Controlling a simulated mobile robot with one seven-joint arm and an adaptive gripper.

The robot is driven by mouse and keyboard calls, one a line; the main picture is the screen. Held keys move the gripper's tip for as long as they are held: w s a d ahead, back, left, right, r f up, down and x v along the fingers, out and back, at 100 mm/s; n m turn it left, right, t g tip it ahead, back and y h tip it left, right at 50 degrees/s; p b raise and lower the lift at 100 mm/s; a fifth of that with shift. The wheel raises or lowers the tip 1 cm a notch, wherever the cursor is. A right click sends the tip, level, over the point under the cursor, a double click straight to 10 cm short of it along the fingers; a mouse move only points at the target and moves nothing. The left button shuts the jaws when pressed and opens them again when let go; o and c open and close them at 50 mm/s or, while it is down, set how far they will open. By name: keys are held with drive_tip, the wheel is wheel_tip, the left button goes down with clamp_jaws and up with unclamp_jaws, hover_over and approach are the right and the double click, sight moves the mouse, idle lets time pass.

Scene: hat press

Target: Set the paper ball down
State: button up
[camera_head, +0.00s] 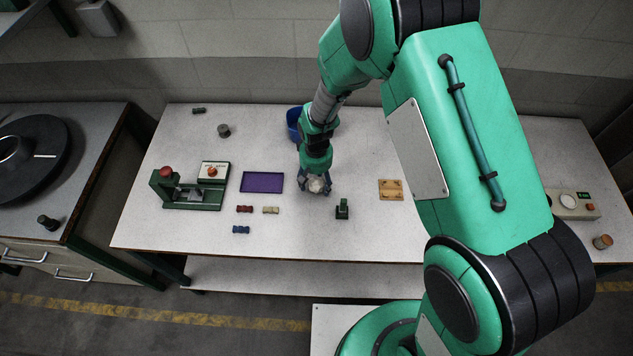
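The paper ball (317,185) is a small, crumpled, whitish lump in the head camera view. It sits between the fingers of my gripper (315,188), which points down over the middle of the white table (350,229). The fingers flank the ball on both sides and appear shut on it. I cannot tell from this angle whether the ball touches the table or hangs just above it.
A purple tray (262,182) lies left of my gripper, with small red (244,209), beige (271,210) and blue (241,230) pieces below it. A blue bin (293,124) stands behind. A green press (190,192), dark green item (342,209) and orange-brown plate (390,189) are nearby.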

sight(316, 181)
wheel_tip(316, 181, up, 12)
drive_tip(key=p, duration=0.1)
drive_tip(key=shift+r, duration=0.15)
idle(0.6)
idle(0.5)
drive_tip(key=shift+r, duration=0.1)
